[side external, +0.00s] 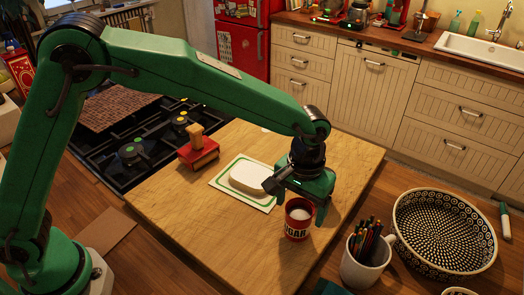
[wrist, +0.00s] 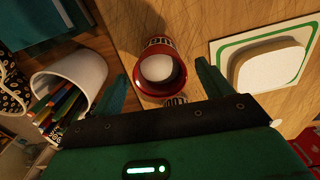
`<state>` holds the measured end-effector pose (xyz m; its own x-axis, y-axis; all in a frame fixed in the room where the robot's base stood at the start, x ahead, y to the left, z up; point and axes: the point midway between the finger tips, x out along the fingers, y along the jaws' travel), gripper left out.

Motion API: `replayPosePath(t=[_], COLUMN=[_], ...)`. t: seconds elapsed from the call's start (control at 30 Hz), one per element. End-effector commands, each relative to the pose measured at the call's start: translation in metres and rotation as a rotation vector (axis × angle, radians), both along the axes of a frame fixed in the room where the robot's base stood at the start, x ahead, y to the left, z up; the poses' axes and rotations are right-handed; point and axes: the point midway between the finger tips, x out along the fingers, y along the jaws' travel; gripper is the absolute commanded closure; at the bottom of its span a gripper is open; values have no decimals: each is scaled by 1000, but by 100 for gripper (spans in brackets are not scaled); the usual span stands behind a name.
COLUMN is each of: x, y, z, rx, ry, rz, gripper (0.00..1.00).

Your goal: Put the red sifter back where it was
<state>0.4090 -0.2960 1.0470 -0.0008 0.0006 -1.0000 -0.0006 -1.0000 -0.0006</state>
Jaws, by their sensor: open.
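The red sifter (side external: 297,228), a red can with white lettering and a pale, whitish inside, stands upright on the wooden board near its front right edge. In the wrist view the sifter (wrist: 148,89) lies between my two green fingers. My gripper (side external: 297,200) is over and around the top of the sifter, pointing down, with its jaws apart. In the wrist view my gripper (wrist: 160,90) shows gaps on both sides of the sifter; I see no clear contact. Part of the sifter's near side is hidden by my gripper.
A white, green-edged tray with a pale slab (side external: 248,180) lies beside my gripper. A mug of pencils (side external: 362,270) and a patterned bowl (side external: 402,225) stand to the right. A red block with a wooden piece (side external: 199,155) sits by the stove (side external: 130,152). The board's front left is clear.

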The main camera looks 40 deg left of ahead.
Motion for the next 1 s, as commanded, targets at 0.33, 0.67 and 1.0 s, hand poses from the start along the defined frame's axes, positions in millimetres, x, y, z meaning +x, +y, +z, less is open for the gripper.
replayPosePath(t=[0.33, 0.67, 1.0], x=[0, 0, 0], y=[0, 0, 0], z=[58, 87, 89], rx=[-2, -1, 0], ry=[-3, -1, 0], rz=[0, 0, 0], gripper=[22, 22, 22])
